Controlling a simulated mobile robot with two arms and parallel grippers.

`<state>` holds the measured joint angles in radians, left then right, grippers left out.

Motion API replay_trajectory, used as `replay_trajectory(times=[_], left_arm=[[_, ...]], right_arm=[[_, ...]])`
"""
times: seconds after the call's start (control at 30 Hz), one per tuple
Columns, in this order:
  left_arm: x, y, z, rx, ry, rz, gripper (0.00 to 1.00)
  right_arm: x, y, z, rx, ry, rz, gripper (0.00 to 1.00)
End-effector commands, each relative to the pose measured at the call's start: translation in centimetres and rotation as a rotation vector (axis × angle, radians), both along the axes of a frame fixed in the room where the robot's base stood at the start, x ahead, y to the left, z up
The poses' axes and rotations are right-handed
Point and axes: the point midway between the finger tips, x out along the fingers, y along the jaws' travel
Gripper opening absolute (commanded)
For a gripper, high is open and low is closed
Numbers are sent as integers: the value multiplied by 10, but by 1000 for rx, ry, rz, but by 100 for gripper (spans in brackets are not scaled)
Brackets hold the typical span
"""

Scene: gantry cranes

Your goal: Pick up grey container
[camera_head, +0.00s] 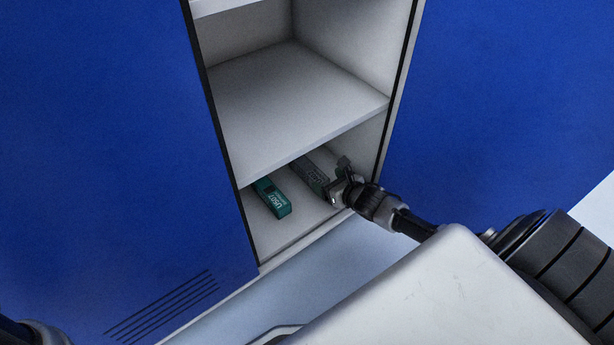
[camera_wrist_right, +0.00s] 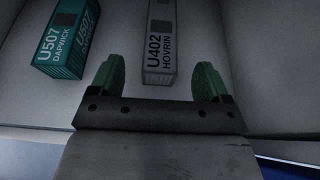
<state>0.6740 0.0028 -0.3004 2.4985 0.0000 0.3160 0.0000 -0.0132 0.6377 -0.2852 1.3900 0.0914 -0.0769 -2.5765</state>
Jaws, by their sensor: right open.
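The grey container (camera_head: 311,174), marked U402 HOVRIN, lies on the bottom shelf of the cabinet. In the right wrist view the grey container (camera_wrist_right: 160,45) points its near end toward my right gripper (camera_wrist_right: 158,82). The two green-padded fingers are open, one on each side of that near end, with gaps between. In the head view my right gripper (camera_head: 340,185) is at the shelf's front right, by the grey container's near end, and partly covers it. Only a bit of my left arm shows at the bottom left; its gripper is out of view.
A teal container (camera_head: 271,198), marked U507 DAPWICK, lies on the same shelf to the left of the grey one. A middle shelf (camera_head: 290,100) hangs above and hides their far ends. Blue cabinet panels (camera_head: 110,150) flank the opening.

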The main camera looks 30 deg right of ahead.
Motion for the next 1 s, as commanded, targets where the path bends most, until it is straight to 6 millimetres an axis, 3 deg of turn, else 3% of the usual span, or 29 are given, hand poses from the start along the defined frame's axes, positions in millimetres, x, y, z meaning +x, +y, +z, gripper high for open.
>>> replay_trajectory(times=[0.27, 0.6, 1.0], left_arm=[[-5, 0, -14, 1, -15, 1, 0], [-5, 0, -56, 2, -15, 1, 0], [-5, 0, -60, 2, -14, 1, 0]], right_arm=[[20, 1, -11, 0, 0, -1, 78], [55, 3, -28, 1, -2, 0, 78], [63, 4, -27, 2, 0, -1, 78]])
